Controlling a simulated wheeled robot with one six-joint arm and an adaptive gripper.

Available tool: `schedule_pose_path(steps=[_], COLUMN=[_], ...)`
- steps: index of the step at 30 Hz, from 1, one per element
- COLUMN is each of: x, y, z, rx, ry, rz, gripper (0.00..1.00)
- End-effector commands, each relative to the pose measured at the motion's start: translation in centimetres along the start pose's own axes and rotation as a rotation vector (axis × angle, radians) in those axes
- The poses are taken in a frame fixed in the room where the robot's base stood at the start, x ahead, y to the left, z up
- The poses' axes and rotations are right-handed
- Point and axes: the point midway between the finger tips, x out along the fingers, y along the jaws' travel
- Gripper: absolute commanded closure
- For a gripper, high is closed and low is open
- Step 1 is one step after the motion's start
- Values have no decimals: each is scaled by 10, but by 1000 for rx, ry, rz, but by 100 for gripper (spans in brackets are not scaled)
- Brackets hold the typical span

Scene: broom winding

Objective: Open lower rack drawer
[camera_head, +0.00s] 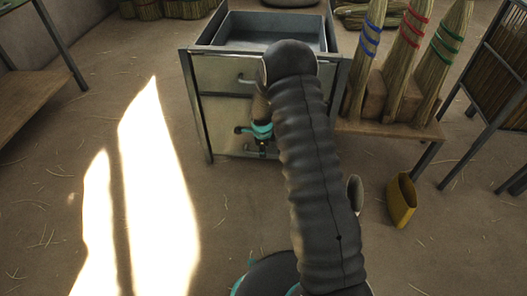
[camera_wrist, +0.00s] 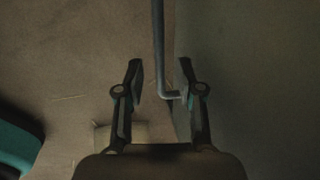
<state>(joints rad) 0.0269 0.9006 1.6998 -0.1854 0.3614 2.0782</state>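The rack (camera_head: 203,120) has a pale upper drawer front with a bar handle (camera_head: 247,80) and a lower drawer front (camera_head: 222,128) below it. The lower drawer looks closed. My gripper (camera_head: 262,152) is at the right part of the lower front, partly hidden by my arm. In the wrist view my gripper (camera_wrist: 161,80) is open, with one finger on each side of a thin grey handle bar (camera_wrist: 158,45). The bar bends at its near end toward the drawer front (camera_wrist: 260,80) on the right. I see gaps between the fingers and the bar.
A bench (camera_head: 395,130) with several bound brooms (camera_head: 408,45) stands right of the rack. A yellow container (camera_head: 402,201) sits on the floor near it. A wooden table (camera_head: 35,95) is at the left. The floor before the rack's left side is clear and sunlit.

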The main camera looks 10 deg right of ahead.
Motion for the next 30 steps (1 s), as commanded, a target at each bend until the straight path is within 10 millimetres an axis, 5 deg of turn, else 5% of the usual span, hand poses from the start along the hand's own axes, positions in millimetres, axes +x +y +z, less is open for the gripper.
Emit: schedule_pose_path(steps=[15,20,30], x=[17,17,17], y=[0,0,0], z=[0,0,1], rx=[0,0,-1], ry=[0,0,0], rz=[0,0,0], gripper=[63,100,100])
